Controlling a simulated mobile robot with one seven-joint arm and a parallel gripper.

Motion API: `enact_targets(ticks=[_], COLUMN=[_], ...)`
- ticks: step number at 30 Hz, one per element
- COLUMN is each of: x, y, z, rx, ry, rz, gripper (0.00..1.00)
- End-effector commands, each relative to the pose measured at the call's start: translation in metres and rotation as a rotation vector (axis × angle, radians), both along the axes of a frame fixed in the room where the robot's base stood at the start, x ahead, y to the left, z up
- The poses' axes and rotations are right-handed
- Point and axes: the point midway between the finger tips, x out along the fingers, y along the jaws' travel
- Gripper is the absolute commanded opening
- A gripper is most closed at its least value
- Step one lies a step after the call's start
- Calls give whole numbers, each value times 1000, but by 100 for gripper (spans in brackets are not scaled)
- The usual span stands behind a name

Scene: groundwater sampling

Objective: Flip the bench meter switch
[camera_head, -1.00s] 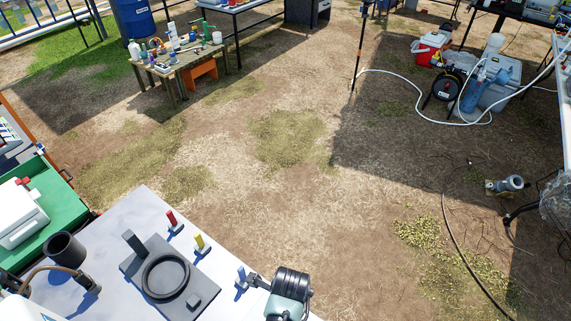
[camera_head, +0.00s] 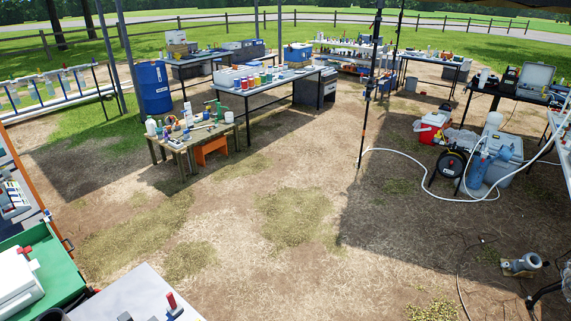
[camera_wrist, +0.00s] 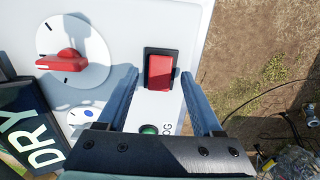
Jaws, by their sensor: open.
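A red rocker switch (camera_wrist: 160,72) in a black frame sits on a white panel (camera_wrist: 215,20) in the wrist view. I take this panel for the bench meter. My gripper (camera_wrist: 160,82) is open, with one blue-grey finger on each side of the switch and nothing between them but the panel behind. I cannot tell whether the fingers touch the panel. A white dial with a red knob (camera_wrist: 66,61) is left of the switch. A green button (camera_wrist: 149,129) is below it, partly hidden by my gripper. My gripper and the switch do not show in the head view.
A dark sign reading DRY (camera_wrist: 30,130) is at the wrist view's lower left. In the head view, a low wooden table (camera_head: 190,135) with bottles stands left of centre. A white hose (camera_head: 400,152) runs to a grey cooler at right. The middle ground is open.

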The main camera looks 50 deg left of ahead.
Motion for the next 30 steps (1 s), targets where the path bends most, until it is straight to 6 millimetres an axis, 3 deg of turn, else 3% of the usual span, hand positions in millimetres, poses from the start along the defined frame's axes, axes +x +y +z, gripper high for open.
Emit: enact_targets(ticks=[5,19,24,30], x=[1,1,0,-1], y=[1,1,1,1], z=[19,109,124,127], rx=[3,3,0,-1], ry=[-3,-3,-1,1], rz=[0,0,0,0], gripper=[68,68,68,68])
